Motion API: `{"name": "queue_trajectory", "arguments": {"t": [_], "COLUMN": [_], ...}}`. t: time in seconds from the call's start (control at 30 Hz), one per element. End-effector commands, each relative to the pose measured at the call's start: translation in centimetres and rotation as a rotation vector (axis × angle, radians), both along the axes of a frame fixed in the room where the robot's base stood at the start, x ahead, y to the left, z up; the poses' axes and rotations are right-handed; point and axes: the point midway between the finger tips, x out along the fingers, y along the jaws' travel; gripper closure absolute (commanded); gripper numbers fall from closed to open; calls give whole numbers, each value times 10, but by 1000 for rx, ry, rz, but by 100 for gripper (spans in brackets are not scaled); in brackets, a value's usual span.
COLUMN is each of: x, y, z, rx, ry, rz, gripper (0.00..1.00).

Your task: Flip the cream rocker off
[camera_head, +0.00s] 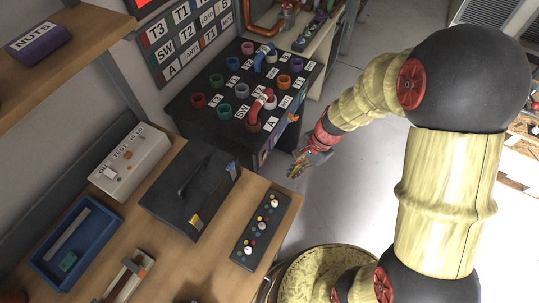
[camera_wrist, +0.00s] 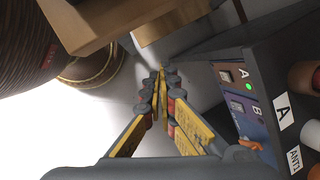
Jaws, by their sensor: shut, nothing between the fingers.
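My gripper (camera_head: 297,168) is shut and empty, in the air just right of the dark patch console (camera_head: 190,120). In the wrist view its closed fingertips (camera_wrist: 161,76) point toward the gap left of the console's side panel (camera_wrist: 215,85), apart from it. That panel carries a small pale cream-looking rocker (camera_wrist: 226,76) beside the letter A, with a lit green lamp (camera_wrist: 249,86) near it. A second, greyer rocker (camera_wrist: 237,107) sits by the letter B. Which way either rocker is tipped is too small to tell. An orange lever (camera_wrist: 249,145) sticks out lower on the panel.
A wooden bench (camera_head: 185,255) holds a grey test box (camera_head: 130,160), a black case (camera_head: 190,185), a blue tray (camera_head: 75,245) and a button strip (camera_head: 262,228). Coloured sockets and a looped plug cover the console top. Open floor (camera_head: 345,190) lies right of the console.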

Motion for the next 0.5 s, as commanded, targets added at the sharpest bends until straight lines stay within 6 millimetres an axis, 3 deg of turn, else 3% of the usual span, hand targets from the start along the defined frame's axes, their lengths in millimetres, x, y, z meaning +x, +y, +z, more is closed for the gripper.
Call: {"name": "queue_trajectory", "arguments": {"t": [0.1,0.2,0.37,0.5], "x": [24,53,96,104], "y": [5,3,-5,-10], "z": [-46,-70,-66,-66], "rx": [15,25,55,62], "ry": [90,123,118,133], "rz": [-322,-609,-937,-1080], "gripper": [100,100,100,100]}}
